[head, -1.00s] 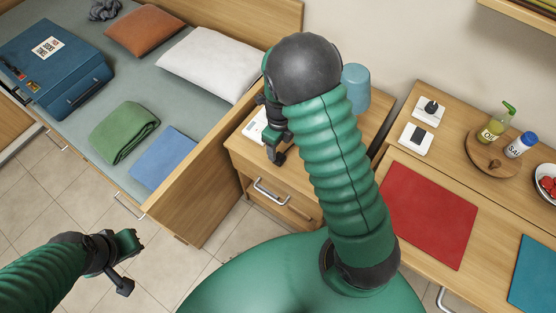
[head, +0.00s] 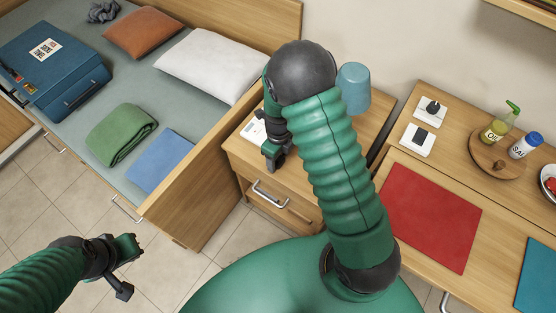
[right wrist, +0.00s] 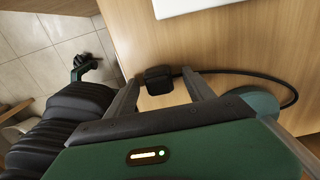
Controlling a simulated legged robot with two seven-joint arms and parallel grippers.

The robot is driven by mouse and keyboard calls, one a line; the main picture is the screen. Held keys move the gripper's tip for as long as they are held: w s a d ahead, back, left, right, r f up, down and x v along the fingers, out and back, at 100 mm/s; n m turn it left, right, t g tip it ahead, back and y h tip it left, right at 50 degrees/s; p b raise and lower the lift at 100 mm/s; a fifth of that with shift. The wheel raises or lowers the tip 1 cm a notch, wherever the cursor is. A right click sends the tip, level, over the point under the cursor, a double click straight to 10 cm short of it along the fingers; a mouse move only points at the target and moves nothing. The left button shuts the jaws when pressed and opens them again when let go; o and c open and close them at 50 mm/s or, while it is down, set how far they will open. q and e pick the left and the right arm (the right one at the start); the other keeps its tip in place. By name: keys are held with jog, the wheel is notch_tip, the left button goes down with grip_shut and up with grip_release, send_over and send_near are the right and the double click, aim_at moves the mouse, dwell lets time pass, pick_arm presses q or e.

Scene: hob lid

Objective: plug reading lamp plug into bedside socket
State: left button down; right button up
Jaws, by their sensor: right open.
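A black plug (right wrist: 158,80) lies on the wooden bedside top in the right wrist view, with a black cable (right wrist: 290,85) curving off to the right. My right gripper (right wrist: 165,88) is open, its two fingers on either side of the plug; I cannot tell if they touch it. In the head view my right gripper (head: 275,157) is low over the bedside cabinet (head: 236,152), and its arm hides part of the top. A white plate (head: 253,130), perhaps the socket, lies partly hidden beside the gripper. My left gripper (head: 128,266) hangs over the floor, its jaws unclear.
A blue lampshade-like cylinder (head: 355,86) stands behind my right arm. The bed's wooden side panel (head: 200,180) rises left of the cabinet. On the right desk are white plates with black pieces (head: 417,140), bottles on a round board (head: 497,160) and a red mat (head: 432,212).

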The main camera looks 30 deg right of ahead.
grip_shut()
dwell(0.3)
jog(key=shift+r, duration=0.1)
jog(key=shift+r, duration=0.2)
notch_tip(320, 180, up, 3)
jog(key=shift+p, duration=0.7)
jog(key=s+a+r+p, duration=0.1)
jog(key=s+a+p, duration=0.2)
jog(key=a, duration=1.2)
jog(key=shift+s+a+r, duration=0.2)
jog(key=shift+s+a, duration=0.1)
jog(key=shift+a, duration=0.05)
